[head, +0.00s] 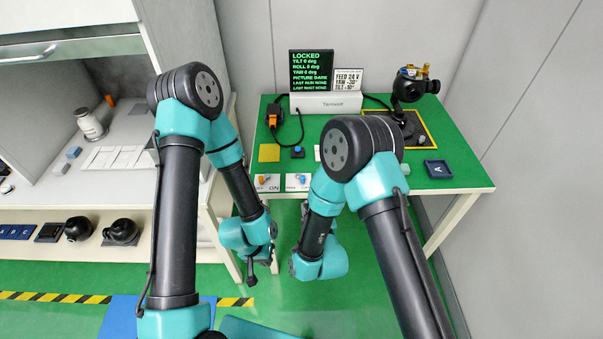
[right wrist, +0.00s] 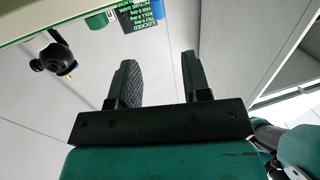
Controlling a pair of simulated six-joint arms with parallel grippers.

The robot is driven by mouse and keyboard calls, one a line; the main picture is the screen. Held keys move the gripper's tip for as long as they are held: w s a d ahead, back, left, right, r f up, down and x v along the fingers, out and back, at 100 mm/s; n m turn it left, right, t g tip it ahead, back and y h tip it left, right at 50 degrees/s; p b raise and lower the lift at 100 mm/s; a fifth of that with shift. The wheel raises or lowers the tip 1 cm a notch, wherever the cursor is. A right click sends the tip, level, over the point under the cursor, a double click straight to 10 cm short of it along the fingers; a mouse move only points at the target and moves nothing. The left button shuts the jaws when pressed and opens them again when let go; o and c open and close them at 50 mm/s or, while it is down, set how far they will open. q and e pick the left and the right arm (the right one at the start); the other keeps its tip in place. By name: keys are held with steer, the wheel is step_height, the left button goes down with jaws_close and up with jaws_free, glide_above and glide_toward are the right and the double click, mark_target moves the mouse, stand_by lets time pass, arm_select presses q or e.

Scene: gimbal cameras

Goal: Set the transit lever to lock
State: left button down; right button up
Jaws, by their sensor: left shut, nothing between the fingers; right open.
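Two small levers sit on white cards at the front edge of the green bench: an orange one (head: 262,180) on a card reading ON at its right, and a blue one (head: 299,180) on a card that seems to read FREE, its right end hidden by my right arm. I cannot tell which is the transit lever. The screen (head: 311,71) reads LOCKED. My left gripper (head: 252,278) is shut and empty, in front of and below the bench edge. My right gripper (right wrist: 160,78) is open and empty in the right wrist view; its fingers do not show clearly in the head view.
A camera gimbal (head: 410,88) stands on a yellow-edged dark pad at the back right. A blue tray marked A (head: 438,169), a yellow block (head: 269,153) and a blue button (head: 298,150) are on the bench. A shelf unit (head: 110,213) stands left.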

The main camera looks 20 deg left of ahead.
mark_target(303, 179)
steer(key=x, duration=1.5)
steer(key=shift+f, duration=0.1)
steer(key=shift+c, duration=0.3)
jaws_close()
